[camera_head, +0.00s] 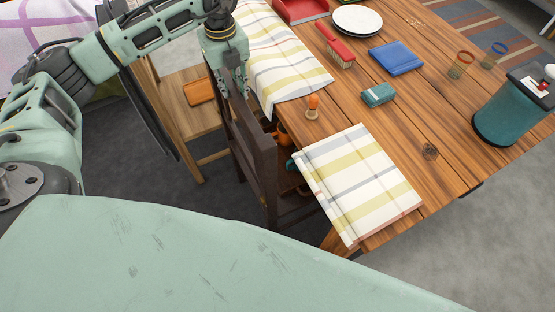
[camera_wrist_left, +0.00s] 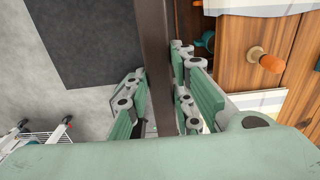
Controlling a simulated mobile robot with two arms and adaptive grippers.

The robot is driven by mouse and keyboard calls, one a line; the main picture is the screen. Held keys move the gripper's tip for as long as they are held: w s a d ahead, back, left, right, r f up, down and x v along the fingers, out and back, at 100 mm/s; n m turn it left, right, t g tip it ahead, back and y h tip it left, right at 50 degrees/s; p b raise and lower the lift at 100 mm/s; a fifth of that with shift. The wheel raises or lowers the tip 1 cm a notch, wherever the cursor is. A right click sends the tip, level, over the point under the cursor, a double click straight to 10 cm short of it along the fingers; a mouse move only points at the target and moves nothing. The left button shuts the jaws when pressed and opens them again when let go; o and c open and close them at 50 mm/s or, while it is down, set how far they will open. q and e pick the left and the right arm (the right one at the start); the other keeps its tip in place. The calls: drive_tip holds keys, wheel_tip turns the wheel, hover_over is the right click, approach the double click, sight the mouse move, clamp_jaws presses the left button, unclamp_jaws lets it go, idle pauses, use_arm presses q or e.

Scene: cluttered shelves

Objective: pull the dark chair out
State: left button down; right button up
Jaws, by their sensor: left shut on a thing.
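The dark chair (camera_head: 262,160) stands at the near left edge of the wooden table, its back toward me and its front part under the tabletop. My left gripper (camera_head: 234,90) comes down from above onto the top of the chair's back. In the left wrist view, the dark bar of the chair (camera_wrist_left: 157,65) runs between the two fingers of my left gripper (camera_wrist_left: 160,105), which is shut on it. The chair's seat is mostly hidden by its back and the table. My right gripper is not in view.
A light wooden chair (camera_head: 172,95) with an orange item stands just left of the dark chair. The wooden table (camera_head: 410,125) holds striped cloths, plates, a brush and a teal bin (camera_head: 505,110). Grey floor (camera_head: 120,165) is open at the left.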

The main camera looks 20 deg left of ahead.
use_arm(q)
drive_tip(key=s+a+b, duration=0.2)
drive_tip(key=s+a, duration=0.7)
drive_tip(key=s, duration=0.1)
drive_tip(key=shift+s+f, duration=0.15)
drive_tip(key=shift+s, duration=0.1)
drive_tip(key=c, duration=1.4)
unclamp_jaws()
drive_tip(key=shift+c, duration=0.2)
drive_tip(key=shift+w+d+r, duration=0.1)
drive_tip(key=shift+r, duration=0.1)
wheel_tip(320, 180, up, 7)
drive_tip(key=p, duration=0.5)
idle(0.4)
